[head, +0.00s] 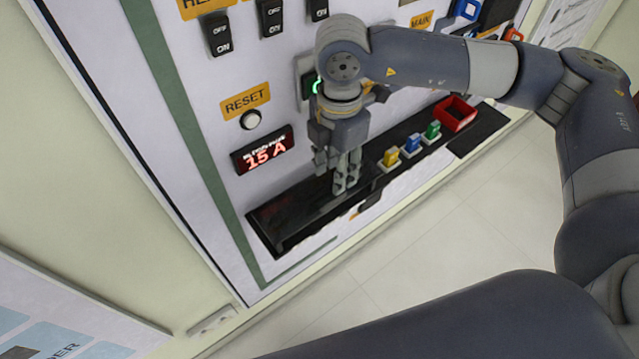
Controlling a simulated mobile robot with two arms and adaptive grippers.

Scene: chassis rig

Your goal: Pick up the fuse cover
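A long dark recess or shelf (283,226) runs along the lower part of the wall panel. A dark glossy piece lies along its left half. It may be the fuse cover, but I cannot tell its outline from the shelf. My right gripper (346,187) points down over the middle of this shelf, its fingertips at or just above the dark surface. Its fingers look close together; I cannot tell if they hold anything. A small dark piece (370,201) sits at the shelf's front edge, just right of the fingertips. My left gripper is not in view.
Yellow (391,157), blue (412,143) and green (432,130) fuses stand right of the gripper, near a red bin (455,113). Open floor (440,235) lies in front.

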